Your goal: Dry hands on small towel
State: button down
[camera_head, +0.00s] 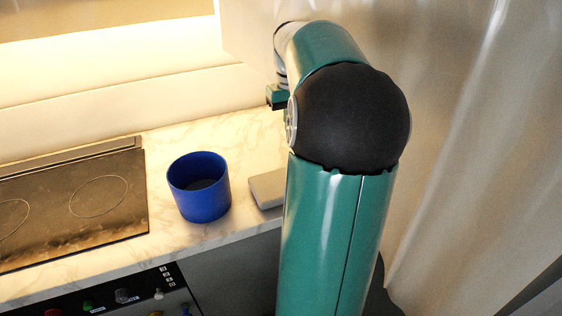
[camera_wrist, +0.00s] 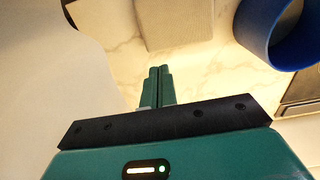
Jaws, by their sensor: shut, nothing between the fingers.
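A flat light-grey piece with straight edges (camera_head: 267,189) lies on the marble counter, partly hidden behind my arm in the head view. It may be the small towel, but I cannot tell its material. In the wrist view a grey-white piece (camera_wrist: 176,20) lies beyond my fingertips at the top. My gripper (camera_wrist: 160,70) is shut and empty, its two green fingers together above the counter, apart from that piece. In the head view my arm hides most of the gripper.
A blue cup-like container (camera_head: 200,188) stands left of the grey piece; it also shows in the wrist view (camera_wrist: 258,32) at upper right. A dark cooktop (camera_head: 75,205) is further left. A pale curtain-like surface (camera_head: 450,130) hangs at right. Marble counter (camera_head: 240,150) is bare around the container.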

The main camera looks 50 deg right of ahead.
aim_at(280, 186)
jog(key=shift+d, duration=0.3)
jog(key=shift+f, duration=0.15)
notch_tip(280, 186, down, 14)
jog(key=shift+r, duration=0.1)
dwell(0.5)
